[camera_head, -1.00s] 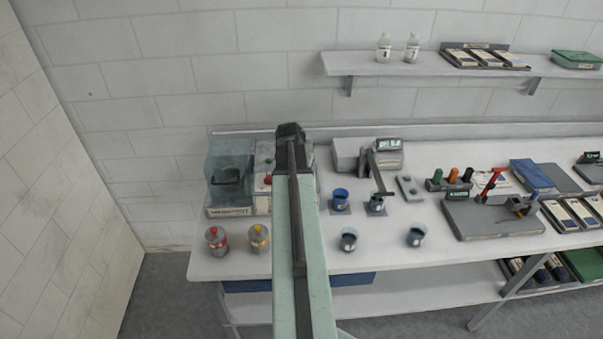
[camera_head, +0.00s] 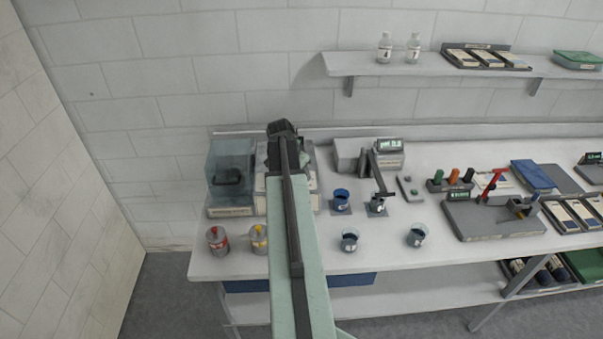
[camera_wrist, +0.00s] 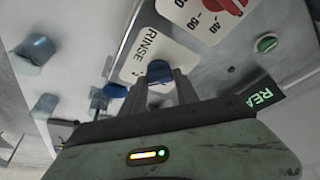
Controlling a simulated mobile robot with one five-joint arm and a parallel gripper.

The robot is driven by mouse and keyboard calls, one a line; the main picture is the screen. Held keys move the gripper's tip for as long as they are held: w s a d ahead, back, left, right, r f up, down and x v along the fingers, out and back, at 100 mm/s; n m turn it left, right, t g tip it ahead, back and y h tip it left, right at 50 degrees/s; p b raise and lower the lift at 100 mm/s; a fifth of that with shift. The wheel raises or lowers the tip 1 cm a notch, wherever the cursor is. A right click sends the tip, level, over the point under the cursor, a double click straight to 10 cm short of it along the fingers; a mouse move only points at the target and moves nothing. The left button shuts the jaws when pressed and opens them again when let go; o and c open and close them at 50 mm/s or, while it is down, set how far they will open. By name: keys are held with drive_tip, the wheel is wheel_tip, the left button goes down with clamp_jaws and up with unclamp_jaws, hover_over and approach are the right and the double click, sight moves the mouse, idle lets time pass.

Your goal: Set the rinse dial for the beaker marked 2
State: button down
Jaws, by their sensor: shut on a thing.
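In the wrist view, my gripper (camera_wrist: 158,84) is shut on the blue rinse dial (camera_wrist: 159,70), on a white plate (camera_wrist: 146,48) lettered RINSE. In the head view, my gripper (camera_head: 283,130) is over the washer's panel (camera_head: 309,193), and my arm hides the dial. The washer's clear chamber (camera_head: 229,165) is left of it. Two beakers with dark contents, one to the left (camera_head: 349,241) and one to the right (camera_head: 417,237), stand near the bench front. I cannot read which is marked 2.
A red knob (camera_wrist: 226,6) on a numbered scale and a green button (camera_wrist: 266,43) sit near the rinse dial. A lit display (camera_wrist: 262,98) is partly covered. Red-capped (camera_head: 216,240) and yellow-capped (camera_head: 258,239) bottles stand at the bench's front left.

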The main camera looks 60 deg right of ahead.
drive_tip(key=c, duration=0.9)
unclamp_jaws()
drive_tip(key=shift+r, duration=0.1)
drive_tip(key=p+v, duration=0.7)
drive_tip(key=shift+a+r, duration=0.15)
drive_tip(key=shift+r, duration=0.15)
